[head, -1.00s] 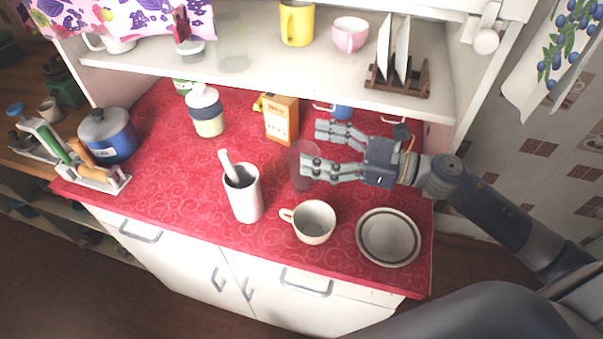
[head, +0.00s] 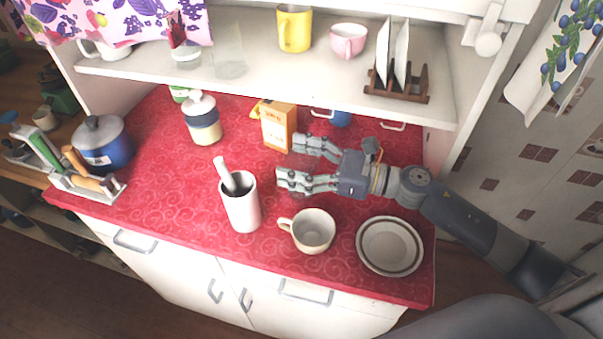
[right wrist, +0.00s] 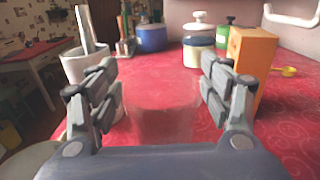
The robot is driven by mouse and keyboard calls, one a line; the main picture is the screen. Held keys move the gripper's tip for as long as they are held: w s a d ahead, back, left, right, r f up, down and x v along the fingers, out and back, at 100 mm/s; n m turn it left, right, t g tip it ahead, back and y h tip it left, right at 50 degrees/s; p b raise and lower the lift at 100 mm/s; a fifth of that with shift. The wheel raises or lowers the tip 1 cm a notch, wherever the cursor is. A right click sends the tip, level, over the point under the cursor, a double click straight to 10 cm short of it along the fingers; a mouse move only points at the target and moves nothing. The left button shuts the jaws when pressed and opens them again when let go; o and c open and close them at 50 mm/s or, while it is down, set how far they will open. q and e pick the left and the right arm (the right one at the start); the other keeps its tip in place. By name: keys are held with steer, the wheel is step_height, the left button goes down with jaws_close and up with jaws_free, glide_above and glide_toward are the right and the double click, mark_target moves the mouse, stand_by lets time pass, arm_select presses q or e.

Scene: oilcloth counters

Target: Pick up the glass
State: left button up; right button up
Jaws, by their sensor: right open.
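The clear glass (right wrist: 162,112) stands on the red counter, faint and see-through, between the two fingers of my right gripper in the right wrist view. In the head view it is mostly lost behind the fingers. My right gripper (head: 290,161) is open, reaching in from the right, low over the counter, and its fingers lie on both sides of the glass. It also shows in the right wrist view (right wrist: 160,82). I see a gap on each side of the glass there, though contact is hard to judge. My left gripper is not in view.
A white mortar with pestle (head: 241,205) and a cream cup (head: 313,232) stand close on the near side. An orange carton (head: 278,128) and a lidded jar (head: 203,121) stand behind. A shelf (head: 290,83) overhangs the back; another clear tumbler (head: 229,62) stands there.

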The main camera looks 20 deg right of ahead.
mark_target(286, 157)
steer(key=x, duration=0.1)
steer(key=p+x, duration=0.1)
steer(key=shift+w+a+r, duration=0.15)
steer(key=shift+w+r, duration=0.1)
steer(key=shift+w+a+f, duration=0.15)
steer(key=shift+w+a, duration=0.05)
steer(key=shift+a, duration=0.15)
steer(key=c, duration=1.7)
jaws_close()
